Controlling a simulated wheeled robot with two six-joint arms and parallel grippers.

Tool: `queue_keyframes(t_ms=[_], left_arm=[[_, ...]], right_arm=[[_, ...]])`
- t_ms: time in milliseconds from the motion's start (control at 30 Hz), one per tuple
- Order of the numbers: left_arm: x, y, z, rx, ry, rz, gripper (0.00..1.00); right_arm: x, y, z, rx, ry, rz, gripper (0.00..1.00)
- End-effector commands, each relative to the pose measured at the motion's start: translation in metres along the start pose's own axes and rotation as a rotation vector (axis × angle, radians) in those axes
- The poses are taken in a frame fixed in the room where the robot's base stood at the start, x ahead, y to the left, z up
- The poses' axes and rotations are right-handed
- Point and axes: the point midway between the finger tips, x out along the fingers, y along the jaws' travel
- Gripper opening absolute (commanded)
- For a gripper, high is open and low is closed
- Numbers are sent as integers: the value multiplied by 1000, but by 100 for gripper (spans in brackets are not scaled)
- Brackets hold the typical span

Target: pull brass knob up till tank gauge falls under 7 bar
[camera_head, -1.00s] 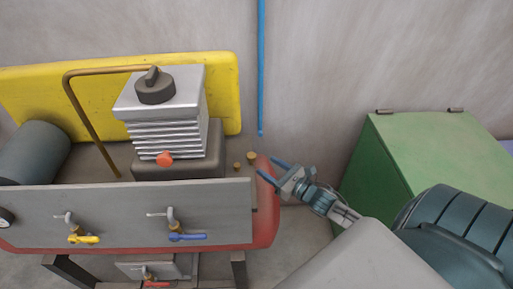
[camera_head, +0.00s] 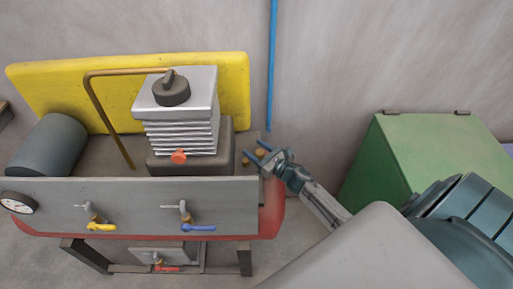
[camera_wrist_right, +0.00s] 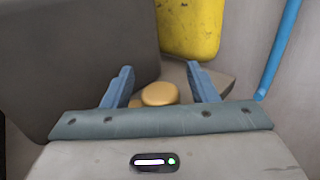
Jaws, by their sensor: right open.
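Two small brass pieces sit on the right end of the compressor's top: one (camera_head: 260,153) by my fingers, one (camera_head: 245,161) just left of it. Which one is the task's knob I cannot tell. My right gripper (camera_head: 255,151) is open over them, its blue fingers apart. In the right wrist view a round brass knob (camera_wrist_right: 160,93) shows between the two fingers (camera_wrist_right: 160,88), with no visible grip on it. A white-faced gauge (camera_head: 18,202) is at the panel's left end; its reading is too small to tell. My left gripper is not in view.
The finned pump block (camera_head: 180,130) and a bent copper pipe (camera_head: 103,115) stand left of my gripper. The grey panel (camera_head: 140,192) carries a yellow-handled valve (camera_head: 101,227) and a blue-handled valve (camera_head: 198,228). A blue pipe (camera_head: 271,60) runs down the wall. A green box (camera_head: 430,150) stands right.

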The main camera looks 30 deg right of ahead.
Motion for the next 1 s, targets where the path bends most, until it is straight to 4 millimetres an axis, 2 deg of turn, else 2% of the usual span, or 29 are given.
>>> queue_keyframes(t_ms=[200, 267, 400, 467, 1000], left_arm=[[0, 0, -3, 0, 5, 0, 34], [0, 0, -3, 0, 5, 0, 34], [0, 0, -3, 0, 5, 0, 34], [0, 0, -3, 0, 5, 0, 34], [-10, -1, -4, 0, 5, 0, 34]], right_arm=[[0, 0, -1, 0, 1, 0, 53], [0, 0, -1, 0, 0, 0, 43], [0, 0, -1, 0, 1, 0, 16], [0, 0, -1, 0, 1, 0, 6], [0, 0, 14, -2, 1, 0, 6]])
